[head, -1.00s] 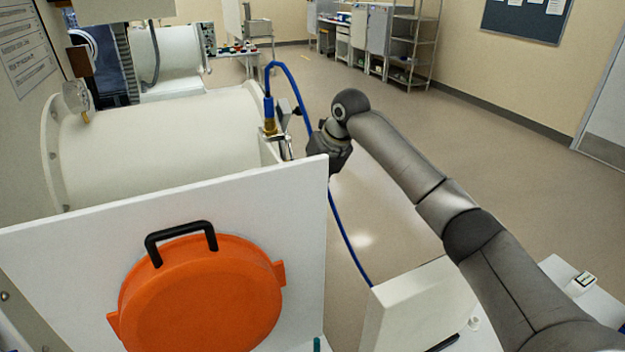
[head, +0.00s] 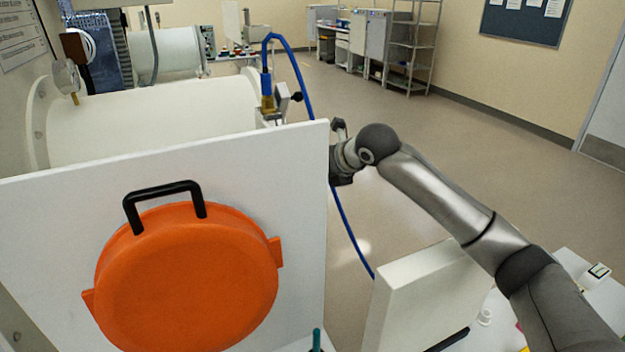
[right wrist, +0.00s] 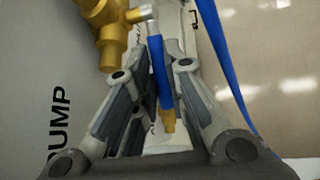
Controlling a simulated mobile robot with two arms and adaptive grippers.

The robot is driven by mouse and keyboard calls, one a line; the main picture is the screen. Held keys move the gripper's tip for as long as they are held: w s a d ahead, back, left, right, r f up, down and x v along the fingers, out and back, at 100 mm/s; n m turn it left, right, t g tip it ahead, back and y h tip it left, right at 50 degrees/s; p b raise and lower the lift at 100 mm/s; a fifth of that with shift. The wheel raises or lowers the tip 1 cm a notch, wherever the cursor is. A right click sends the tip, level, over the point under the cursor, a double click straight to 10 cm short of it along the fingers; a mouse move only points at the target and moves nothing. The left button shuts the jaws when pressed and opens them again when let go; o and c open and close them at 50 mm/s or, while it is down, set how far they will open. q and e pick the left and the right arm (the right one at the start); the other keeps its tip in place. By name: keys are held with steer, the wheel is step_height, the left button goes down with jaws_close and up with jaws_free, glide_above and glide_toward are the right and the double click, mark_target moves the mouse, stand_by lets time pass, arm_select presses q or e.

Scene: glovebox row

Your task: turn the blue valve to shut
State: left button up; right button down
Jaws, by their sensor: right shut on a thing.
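The blue valve handle (right wrist: 158,75) shows in the right wrist view as a blue bar with a brass-coloured end. It runs down from a metal stem on the brass valve body (right wrist: 105,35). My right gripper (right wrist: 160,85) is shut on the blue handle, which lies between its fingers. In the head view my right gripper (head: 339,145) is at the right edge of the white panel (head: 300,180), which partly covers it. The handle is hidden there. My left gripper is not in view.
A blue hose (head: 304,85) loops from a brass fitting (head: 267,103) and hangs close beside my right gripper. An orange round door (head: 185,275) with a black handle is on the panel. A white box (head: 420,295) stands below my right arm. Open floor lies to the right.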

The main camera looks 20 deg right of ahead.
steer(key=shift+f+t+b, duration=0.4)
steer(key=shift+t+b, duration=0.25)
steer(key=shift+t, duration=0.05)
steer(key=c, duration=1.5)
jaws_free()
steer(key=shift+o, duration=0.2)
